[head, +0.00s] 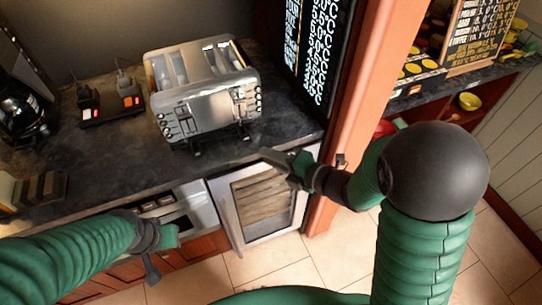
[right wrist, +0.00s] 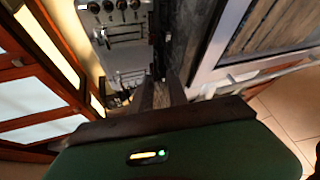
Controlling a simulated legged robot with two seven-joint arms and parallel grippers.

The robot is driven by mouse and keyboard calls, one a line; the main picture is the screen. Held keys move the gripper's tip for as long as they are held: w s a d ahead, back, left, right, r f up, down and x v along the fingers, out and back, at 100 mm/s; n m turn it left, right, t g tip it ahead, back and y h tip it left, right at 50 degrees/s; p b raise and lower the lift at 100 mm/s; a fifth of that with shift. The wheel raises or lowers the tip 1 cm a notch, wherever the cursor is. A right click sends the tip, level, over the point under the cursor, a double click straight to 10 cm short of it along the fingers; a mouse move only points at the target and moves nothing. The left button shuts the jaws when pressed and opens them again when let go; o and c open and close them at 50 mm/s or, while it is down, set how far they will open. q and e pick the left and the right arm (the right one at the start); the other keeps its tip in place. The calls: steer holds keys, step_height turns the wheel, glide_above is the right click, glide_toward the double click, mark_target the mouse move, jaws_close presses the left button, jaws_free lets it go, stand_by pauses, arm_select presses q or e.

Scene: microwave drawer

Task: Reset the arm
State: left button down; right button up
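My right gripper (head: 258,158) reaches in from the right. It is in front of the counter edge, above the top of a glass-fronted cabinet. In the right wrist view its fingers (right wrist: 167,88) lie close together, with nothing visible held between them. My left gripper (head: 153,268) hangs low at the left, in front of a steel appliance (head: 203,214) under the counter. It points downward, and its finger gap cannot be made out. No object is visible in it.
A steel toaster (head: 205,100) stands on the dark counter (head: 110,160). The white-framed cabinet (head: 228,226) with wooden slats is below. A power strip (head: 110,109) and a black machine (head: 20,115) are at left. An orange post (head: 372,70) is at right. Tiled floor (head: 275,262) is open.

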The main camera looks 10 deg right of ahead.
stand_by(0.3)
steer(key=s+d+f+m+g+h+p, duration=0.1)
steer(key=d+f+m+h, duration=0.25)
steer(key=d+m, duration=0.35)
steer(key=s+d+f+m+g+h, duration=0.15)
steer(key=d+m+h, duration=0.3)
steer(key=m, duration=0.55)
steer(key=s+a+f+m+g+h, duration=0.1)
steer(key=s+f+m+g, duration=0.1)
steer(key=s+m+g, duration=0.4)
steer(key=s+m, duration=0.4)
steer(key=s, duration=0.1)
steer(key=shift+s+a+f+p, duration=0.15)
steer(key=shift+s+a+p, duration=0.05)
steer(key=shift+s+p, duration=0.15)
